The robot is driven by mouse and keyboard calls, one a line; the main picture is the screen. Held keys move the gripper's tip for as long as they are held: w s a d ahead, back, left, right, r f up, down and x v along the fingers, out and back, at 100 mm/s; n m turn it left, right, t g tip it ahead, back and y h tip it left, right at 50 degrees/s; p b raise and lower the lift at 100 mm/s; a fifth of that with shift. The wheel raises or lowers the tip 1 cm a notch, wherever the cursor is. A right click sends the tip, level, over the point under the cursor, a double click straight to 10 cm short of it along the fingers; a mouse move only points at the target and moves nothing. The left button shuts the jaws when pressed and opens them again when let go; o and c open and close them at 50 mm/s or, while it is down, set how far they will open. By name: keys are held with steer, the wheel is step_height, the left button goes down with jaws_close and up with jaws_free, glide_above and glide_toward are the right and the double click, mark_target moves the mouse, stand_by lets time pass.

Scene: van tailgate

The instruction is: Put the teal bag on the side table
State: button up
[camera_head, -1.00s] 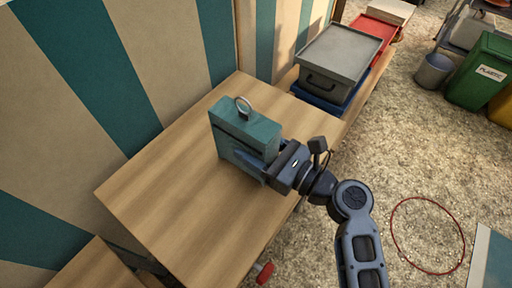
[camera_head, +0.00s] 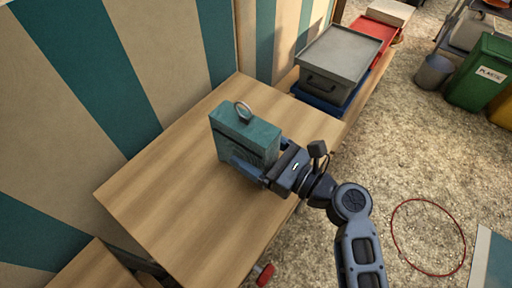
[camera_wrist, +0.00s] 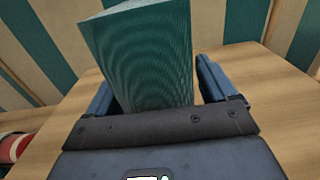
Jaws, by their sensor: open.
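The teal bag (camera_head: 243,135) stands upright on the wooden side table (camera_head: 165,205), near its far end, with a ring handle on top. My gripper (camera_head: 256,165) is at the bag's near right side, with its fingers open. In the wrist view the bag (camera_wrist: 150,60) rises between the two spread fingers of my gripper (camera_wrist: 155,88). A gap shows between the bag and the right finger; the left finger is close to the bag, and I cannot tell if it touches. The bag's lower part is hidden by the gripper in the wrist view.
A grey lidded box (camera_head: 335,62) on a blue crate (camera_head: 325,102) stands beyond the table, with a red box (camera_head: 375,35) behind. A striped wall (camera_head: 110,80) borders the table's left side. The table's near part is bare. A red hoop (camera_head: 395,235) lies on the gravel.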

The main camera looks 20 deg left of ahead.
steer(key=v, duration=1.2)
steer(key=shift+r, duration=0.15)
steer(key=s+d+f+n+t+h, duration=0.2)
steer(key=s+d+f+n+h, duration=0.2)
steer(key=s+d+f+h, duration=0.25)
steer(key=s+d+f+n+t+h, duration=0.35)
steer(key=s+d+h, duration=0.25)
steer(key=s+d, duration=0.25)
steer(key=s+d+r+n+t+h, duration=0.2)
steer(key=s+r+n, duration=0.5)
steer(key=r, duration=0.1)
steer(key=s+d+r+n+t+h, duration=0.1)
steer(key=s+d+r+n+h, duration=0.1)
steer(key=s+r+n, duration=0.4)
step_height(320, 180, up, 3)
steer(key=shift+s+d+f+n+t, duration=0.1)
steer(key=shift+s+d+n+t, duration=0.25)
steer(key=shift+d+n, duration=0.25)
